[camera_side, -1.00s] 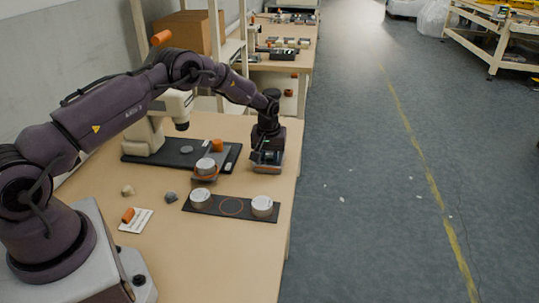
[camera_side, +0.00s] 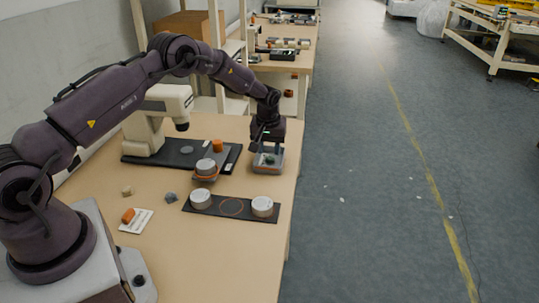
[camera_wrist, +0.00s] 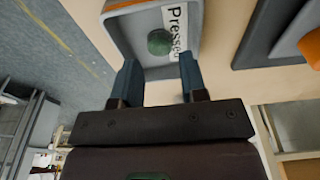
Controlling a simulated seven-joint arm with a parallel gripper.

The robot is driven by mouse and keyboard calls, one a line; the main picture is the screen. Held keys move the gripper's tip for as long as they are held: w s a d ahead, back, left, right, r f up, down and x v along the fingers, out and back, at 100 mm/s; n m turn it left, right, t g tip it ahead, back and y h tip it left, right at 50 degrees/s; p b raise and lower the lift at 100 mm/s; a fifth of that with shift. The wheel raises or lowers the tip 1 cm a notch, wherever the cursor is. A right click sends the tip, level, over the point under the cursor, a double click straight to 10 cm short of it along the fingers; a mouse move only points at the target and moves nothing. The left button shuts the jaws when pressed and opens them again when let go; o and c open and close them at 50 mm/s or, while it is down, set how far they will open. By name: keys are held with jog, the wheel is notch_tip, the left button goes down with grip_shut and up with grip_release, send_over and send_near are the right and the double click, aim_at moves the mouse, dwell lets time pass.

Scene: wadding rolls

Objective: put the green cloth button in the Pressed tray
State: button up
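The green cloth button (camera_wrist: 160,41) lies inside the Pressed tray, on its floor against the label, in the wrist view. It also shows as a small dark green spot in the side view (camera_side: 270,160). The Pressed tray (camera_wrist: 118,7) is grey with a white "Pressed" label; in the side view it stands near the table's right edge (camera_side: 261,169). My gripper (camera_wrist: 160,66) is open, with its two blue fingers apart and nothing between them. In the side view my gripper (camera_side: 264,146) is just above the tray, apart from the button.
A cream press (camera_side: 150,130) stands on a black base left of the tray. A white roll (camera_side: 206,167) sits on an orange-rimmed holder. Two white rolls sit on a dark strip (camera_side: 231,213) in front. An orange piece (camera_side: 128,215) lies on a card.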

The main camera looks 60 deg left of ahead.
jog(key=s+d+r+m+t, duration=0.1)
jog(key=s+d+r, duration=0.25)
jog(key=r, duration=0.55)
jog(key=s+d+r+m, duration=0.2)
jog(key=s+d+r, duration=0.15)
jog(key=r, duration=0.65)
jog(key=s+d+r+m+t, duration=0.1)
jog(key=s+d+r, duration=0.3)
jog(key=r, duration=0.5)
jog(key=s+d+r+m+t, duration=0.1)
jog(key=s+d+m, duration=0.1)
jog(key=s, duration=0.9)
jog(key=s+d+r+m+t+h, duration=0.1)
jog(key=s+d+r+m, duration=0.1)
jog(key=s, duration=1)
jog(key=d+m, duration=0.1)
jog(key=d, duration=0.1)
jog(key=shift+d, duration=0.3)
